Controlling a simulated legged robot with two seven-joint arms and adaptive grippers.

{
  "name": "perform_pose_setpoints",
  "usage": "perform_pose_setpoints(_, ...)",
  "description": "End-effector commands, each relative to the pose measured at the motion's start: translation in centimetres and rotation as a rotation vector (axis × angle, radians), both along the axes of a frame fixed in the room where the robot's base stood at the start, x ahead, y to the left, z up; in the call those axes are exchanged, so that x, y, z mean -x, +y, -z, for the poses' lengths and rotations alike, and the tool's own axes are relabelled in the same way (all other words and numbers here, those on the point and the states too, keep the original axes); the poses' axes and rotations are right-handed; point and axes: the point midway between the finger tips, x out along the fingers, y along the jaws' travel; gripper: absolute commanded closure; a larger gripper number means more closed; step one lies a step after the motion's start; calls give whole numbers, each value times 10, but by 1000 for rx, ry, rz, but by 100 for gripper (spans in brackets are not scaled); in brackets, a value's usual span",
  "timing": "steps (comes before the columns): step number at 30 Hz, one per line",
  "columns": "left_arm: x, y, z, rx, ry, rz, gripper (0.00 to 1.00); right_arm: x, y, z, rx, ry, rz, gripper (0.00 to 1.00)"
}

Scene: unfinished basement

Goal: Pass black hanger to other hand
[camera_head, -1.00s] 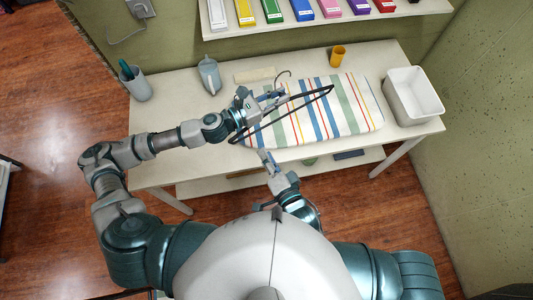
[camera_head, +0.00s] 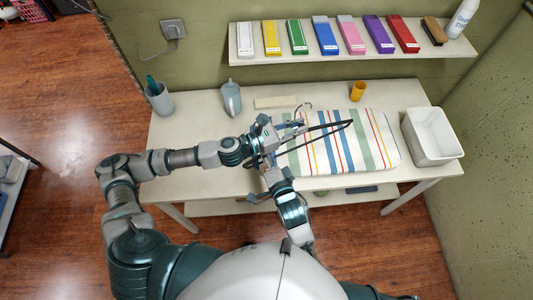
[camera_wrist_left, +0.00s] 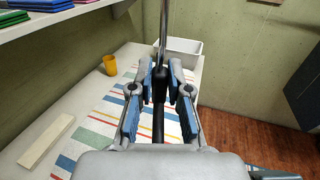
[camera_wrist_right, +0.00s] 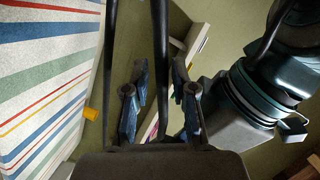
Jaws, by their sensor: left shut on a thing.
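The black hanger (camera_head: 338,123) is held above the table, its frame reaching right over a striped padded board (camera_head: 372,142) and its metal hook (camera_head: 304,105) turned to the back. My left gripper (camera_head: 272,136) is shut on it; in the left wrist view its fingers close on the hanger's black part (camera_wrist_left: 160,82) just below the metal hook stem. My right gripper (camera_head: 268,176) is just in front of the left one. In the right wrist view its fingers (camera_wrist_right: 160,80) are apart, with a black hanger bar (camera_wrist_right: 160,35) running between them; contact cannot be told.
A white bin (camera_head: 431,137) stands at the table's right end. A yellow cup (camera_head: 357,91), a light flat bar (camera_head: 275,102), a grey watering can (camera_head: 231,98) and a pen cup (camera_head: 160,101) are along the back and left. A shelf (camera_head: 350,48) with coloured boxes hangs above.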

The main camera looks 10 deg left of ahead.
Motion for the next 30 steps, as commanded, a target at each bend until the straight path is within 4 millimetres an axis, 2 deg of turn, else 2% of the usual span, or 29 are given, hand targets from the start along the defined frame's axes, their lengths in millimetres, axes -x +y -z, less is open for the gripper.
perform_pose_setpoints(5, 0, 0, 0, 0, 0, 0, 100, 0, 0, 0, 0, 0, 0, 74)
perform_pose_setpoints(8, 0, 0, 0, 0, 0, 0, 100, 0, 0, 0, 0, 0, 0, 99)
perform_pose_setpoints(12, 0, 0, 0, 1, -1, 0, 100, 0, 0, 1, 1, 1, 0, 100)
perform_pose_setpoints(13, 0, 0, 0, 1, -1, 0, 76, 0, 0, 0, 1, 0, 0, 100)
perform_pose_setpoints(15, 0, 0, 0, 1, -1, 0, 58, 0, 0, 0, 1, 0, 0, 100)
perform_pose_setpoints(16, 0, 0, 0, 1, -1, 0, 54, 0, 0, 0, 1, 0, 0, 100)
perform_pose_setpoints(25, 0, 1, 0, 0, 0, -1, 54, 0, 0, 0, 1, -1, 0, 100)
perform_pose_setpoints(30, 10, 16, 1, -2, 1, -3, 54, 0, 0, 0, 1, -1, 0, 100)
